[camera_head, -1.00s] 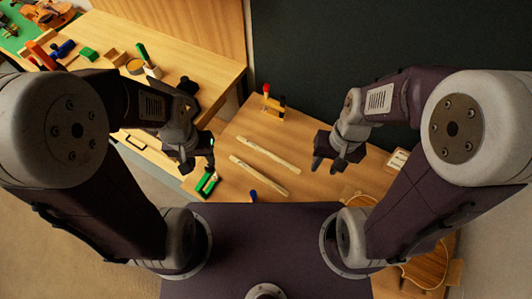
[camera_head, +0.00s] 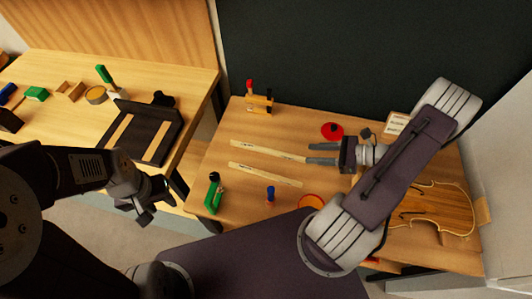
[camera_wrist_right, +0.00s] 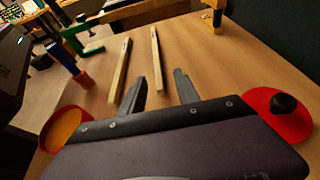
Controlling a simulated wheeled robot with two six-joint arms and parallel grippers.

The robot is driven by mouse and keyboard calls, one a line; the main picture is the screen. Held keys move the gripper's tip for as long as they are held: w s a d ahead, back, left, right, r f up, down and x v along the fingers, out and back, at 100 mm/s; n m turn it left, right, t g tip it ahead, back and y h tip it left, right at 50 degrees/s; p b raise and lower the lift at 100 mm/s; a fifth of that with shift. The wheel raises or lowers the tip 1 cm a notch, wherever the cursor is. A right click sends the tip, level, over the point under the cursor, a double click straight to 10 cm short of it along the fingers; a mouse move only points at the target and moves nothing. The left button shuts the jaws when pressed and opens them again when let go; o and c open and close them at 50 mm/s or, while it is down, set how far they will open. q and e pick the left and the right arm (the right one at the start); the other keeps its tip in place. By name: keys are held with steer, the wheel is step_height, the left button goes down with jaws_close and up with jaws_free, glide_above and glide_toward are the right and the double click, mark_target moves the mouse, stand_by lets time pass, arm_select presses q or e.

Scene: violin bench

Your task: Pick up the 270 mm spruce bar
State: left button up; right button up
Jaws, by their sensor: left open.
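Two pale spruce bars lie side by side on the lower bench: a back bar (camera_head: 262,149) and a front bar (camera_head: 264,174). Which one is 270 mm long I cannot tell. My right gripper (camera_head: 308,154) is open at the right end of the back bar, its fingers pointing left along it. In the right wrist view, the near end of this back bar (camera_wrist_right: 156,62) shows between the open fingers (camera_wrist_right: 158,76), and the front bar (camera_wrist_right: 120,70) lies to the left. Contact with the bar is not visible. My left gripper (camera_head: 152,207) is open and empty, left of the bench.
A green clamp (camera_head: 214,193), a blue-handled tool (camera_head: 270,195) and an orange-filled red dish (camera_head: 311,202) stand nearer me. A red disc with a black knob (camera_head: 332,131) is behind my right gripper. A violin body (camera_head: 437,208) lies at right. A wooden clamp (camera_head: 259,101) stands behind.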

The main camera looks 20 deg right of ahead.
mark_target(286, 154)
steer(key=x, duration=0.3)
steer(key=shift+a, duration=0.4)
steer(key=x, duration=0.5)
steer(key=shift+a+f, duration=0.1)
steer(key=shift+a, duration=0.05)
jaws_close()
